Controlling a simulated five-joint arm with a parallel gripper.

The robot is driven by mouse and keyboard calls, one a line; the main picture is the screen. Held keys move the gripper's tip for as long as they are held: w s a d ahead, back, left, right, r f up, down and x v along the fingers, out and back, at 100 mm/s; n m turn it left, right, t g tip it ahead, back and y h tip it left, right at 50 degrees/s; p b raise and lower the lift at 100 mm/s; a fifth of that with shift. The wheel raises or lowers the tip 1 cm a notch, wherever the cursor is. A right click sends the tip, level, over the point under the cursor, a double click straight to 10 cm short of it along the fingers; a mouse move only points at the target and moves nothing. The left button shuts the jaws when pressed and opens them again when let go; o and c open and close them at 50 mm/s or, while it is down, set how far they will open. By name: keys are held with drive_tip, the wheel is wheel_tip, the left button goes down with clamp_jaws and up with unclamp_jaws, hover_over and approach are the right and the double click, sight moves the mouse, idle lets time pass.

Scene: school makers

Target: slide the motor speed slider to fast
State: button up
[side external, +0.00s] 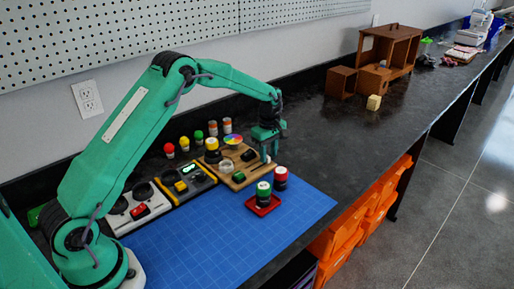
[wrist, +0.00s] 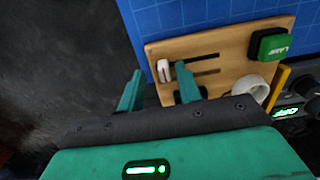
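The wooden slider board (wrist: 225,45) lies at the edge of the blue mat; it also shows in the side view (side external: 236,181). In the wrist view a white knob with a red mark (wrist: 163,71) sits at the left end of the upper dark slot. I cannot read a motor speed or fast label. My gripper (wrist: 158,70) is open, its fingertips on either side of the white knob in the picture; contact is not clear. My gripper (side external: 268,148) is over the board's far end in the side view.
A green LAMP block (wrist: 273,45) and a white ring-shaped part (wrist: 250,88) are on the board's right part. Control boxes (side external: 187,182) stand nearer my base. The blue mat (side external: 215,240) is mostly clear.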

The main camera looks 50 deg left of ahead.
drive_tip(key=shift+r, duration=0.1)
wheel_tip(320, 180, up, 7)
drive_tip(key=shift+r, duration=0.35)
idle(0.4)
drive_tip(key=shift+s+r, duration=0.1)
